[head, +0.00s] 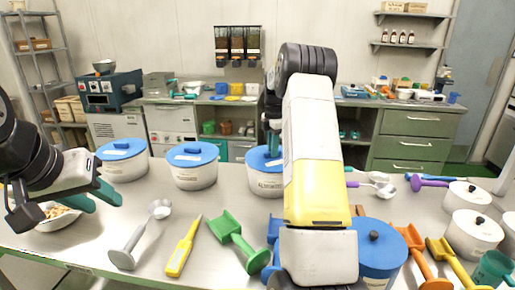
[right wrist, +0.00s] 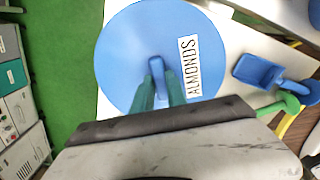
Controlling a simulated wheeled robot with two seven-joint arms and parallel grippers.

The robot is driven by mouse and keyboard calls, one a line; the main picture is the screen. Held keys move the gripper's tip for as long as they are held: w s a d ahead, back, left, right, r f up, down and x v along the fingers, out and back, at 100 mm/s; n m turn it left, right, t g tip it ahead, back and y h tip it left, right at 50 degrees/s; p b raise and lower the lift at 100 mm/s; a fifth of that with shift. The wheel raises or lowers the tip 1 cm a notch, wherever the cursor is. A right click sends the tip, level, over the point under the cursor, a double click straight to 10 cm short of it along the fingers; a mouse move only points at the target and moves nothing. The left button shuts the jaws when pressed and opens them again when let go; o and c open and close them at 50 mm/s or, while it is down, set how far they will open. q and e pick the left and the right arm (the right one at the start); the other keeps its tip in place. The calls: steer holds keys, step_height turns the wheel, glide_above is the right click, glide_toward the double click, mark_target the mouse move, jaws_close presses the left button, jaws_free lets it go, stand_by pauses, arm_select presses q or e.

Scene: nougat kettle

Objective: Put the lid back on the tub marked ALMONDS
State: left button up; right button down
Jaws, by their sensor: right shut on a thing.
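The tub marked ALMONDS (head: 266,185) is white and stands at the middle back of the table, partly hidden by my right arm. Its blue lid (head: 260,158) appears seated level on top. In the right wrist view the round blue lid (right wrist: 128,50) bears a white ALMONDS label (right wrist: 187,66). My right gripper (right wrist: 158,85) is shut on the lid's knob (right wrist: 156,64); it also shows beside my arm in the head view (head: 271,143). The lid hides the tub's rim from above. My left gripper (head: 95,200) is open and empty at the left, near a bowl of nuts (head: 52,218).
Two blue-lidded tubs (head: 122,162) (head: 195,168) stand to the left. A grey scoop (head: 130,245), yellow tool (head: 183,250) and green scoop (head: 237,240) lie in front.

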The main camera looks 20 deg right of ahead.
steer(key=shift+f, duration=0.15)
stand_by(0.4)
steer(key=c, duration=0.7)
jaws_free()
steer(key=shift+r, duration=3.55)
